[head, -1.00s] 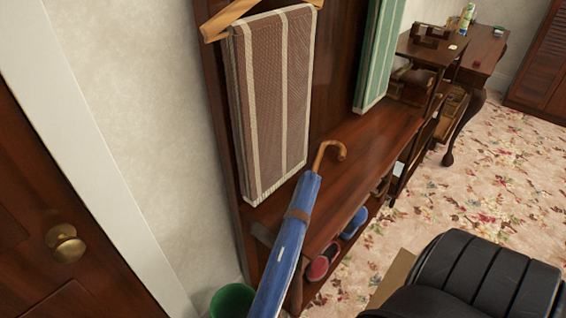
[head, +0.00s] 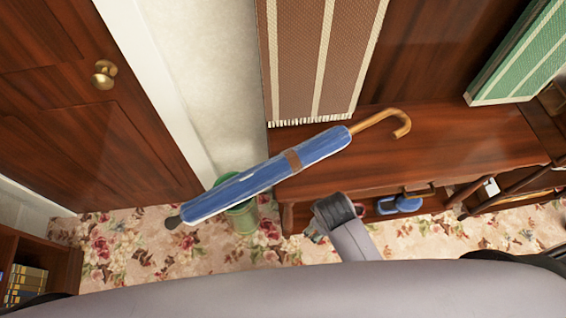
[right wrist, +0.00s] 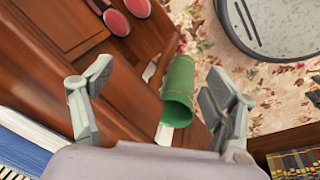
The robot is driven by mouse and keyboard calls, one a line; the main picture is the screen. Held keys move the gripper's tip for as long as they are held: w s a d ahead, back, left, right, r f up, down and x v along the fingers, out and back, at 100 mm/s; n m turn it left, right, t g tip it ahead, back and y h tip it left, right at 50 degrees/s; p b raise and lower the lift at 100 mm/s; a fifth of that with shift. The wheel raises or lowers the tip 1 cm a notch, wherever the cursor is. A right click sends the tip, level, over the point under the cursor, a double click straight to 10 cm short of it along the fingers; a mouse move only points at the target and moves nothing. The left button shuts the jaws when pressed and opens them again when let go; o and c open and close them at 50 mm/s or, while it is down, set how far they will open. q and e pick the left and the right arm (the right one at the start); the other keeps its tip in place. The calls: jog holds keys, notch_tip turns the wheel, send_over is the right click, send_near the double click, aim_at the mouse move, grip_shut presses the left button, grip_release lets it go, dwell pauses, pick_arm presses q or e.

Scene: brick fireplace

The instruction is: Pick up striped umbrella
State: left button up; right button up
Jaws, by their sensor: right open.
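The umbrella (head: 265,175) is blue and furled, with a brown strap, a curved wooden handle and a dark tip. It lies slantwise in the head view, handle at upper right over the bench, tip at lower left past the green bin (head: 243,215). What supports it is unclear. My right gripper (head: 313,236) is below the umbrella in the head view, apart from it, its fingers mostly hidden. In the right wrist view the right gripper (right wrist: 160,70) is open and empty, with the green bin (right wrist: 179,88) beyond its fingers. My left gripper is not in view.
A wooden bench (head: 430,150) stands against the wall, with blue shoes (head: 398,204) below it. A door (head: 80,100) is at left, a bookshelf (head: 35,265) at lower left.

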jog(key=w+v, duration=0.1)
jog(key=v, duration=0.3)
jog(key=n+t+h+p, duration=0.2)
jog(key=n+t+h, duration=0.3)
jog(key=n, duration=0.8)
send_near(311, 150)
jog(key=shift+g+h, duration=0.6)
jog(key=shift+h, duration=0.1)
jog(key=x, duration=0.2)
jog(key=w+x, duration=0.1)
jog(key=x, duration=0.2)
jog(key=a+x, duration=0.1)
jog(key=x, duration=0.1)
jog(key=shift+w+d, duration=0.15)
jog(key=shift+w, duration=0.1)
jog(key=shift+s+f+p+x, duration=0.1)
jog(key=shift+p+x, duration=0.1)
jog(key=shift+x, duration=1.2)
jog(key=shift+s+f+p+x, duration=0.1)
jog(key=shift+p+x, duration=0.1)
jog(key=shift+x, duration=1.2)
